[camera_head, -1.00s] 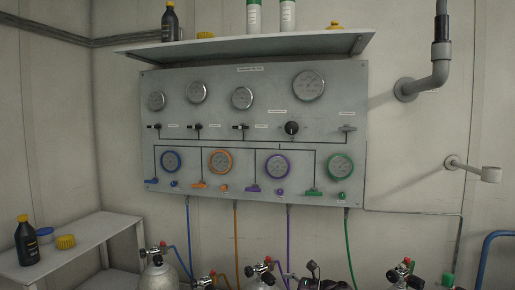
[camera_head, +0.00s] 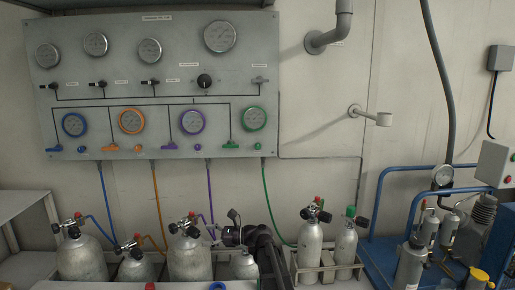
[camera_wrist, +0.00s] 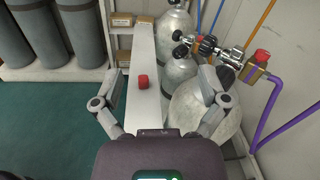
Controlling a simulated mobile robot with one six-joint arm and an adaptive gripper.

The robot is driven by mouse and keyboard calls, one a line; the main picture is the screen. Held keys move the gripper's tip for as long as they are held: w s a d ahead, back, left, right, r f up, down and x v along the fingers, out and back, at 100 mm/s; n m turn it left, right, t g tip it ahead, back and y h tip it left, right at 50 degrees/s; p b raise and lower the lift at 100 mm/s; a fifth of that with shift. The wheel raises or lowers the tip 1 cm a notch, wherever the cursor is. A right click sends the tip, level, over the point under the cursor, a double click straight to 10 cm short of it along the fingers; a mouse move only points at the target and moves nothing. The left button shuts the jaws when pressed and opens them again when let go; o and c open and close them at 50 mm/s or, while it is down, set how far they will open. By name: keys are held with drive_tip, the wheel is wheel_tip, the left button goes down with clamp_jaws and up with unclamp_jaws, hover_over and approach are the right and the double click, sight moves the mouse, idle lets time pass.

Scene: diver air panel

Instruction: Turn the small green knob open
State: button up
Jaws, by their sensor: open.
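The small green knob (camera_head: 258,146) sits at the bottom right of the grey wall panel (camera_head: 265,60) in the head view. It is below the green-rimmed gauge (camera_head: 253,119) and right of a green lever handle (camera_head: 231,146). Its exact turn position is too small to tell. My gripper (camera_wrist: 160,85) is open and empty in the wrist view, with its two fingers spread apart. It is well away from the knob, which is not in the wrist view. My dark arm shows low in the head view, below the panel.
Several grey cylinders with valves (camera_head: 190,260) stand below the panel, with coloured hoses rising to it. A wall pipe (camera_head: 325,40) and a small bracket (camera_head: 370,115) are right of the panel. A blue-framed machine stands at far right.

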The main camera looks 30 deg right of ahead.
drive_tip(key=shift+c, duration=1.2)
drive_tip(key=s+a+f+n+g+h, duration=0.6)
drive_tip(key=s+a+f+n, duration=0.3)
drive_tip(key=a+f+n, duration=0.15)
drive_tip(key=s+d+f+n+g+h, duration=0.3)
drive_tip(key=s+f+n+h, duration=0.5)
drive_tip(key=s+n, duration=0.3)
drive_tip(key=shift+s+h, duration=0.8)
drive_tip(key=shift+s, duration=0.2)
drive_tip(key=shift+n, duration=0.25)
drive_tip(key=shift+c, duration=0.2)
drive_tip(key=shift+c, duration=0.8)
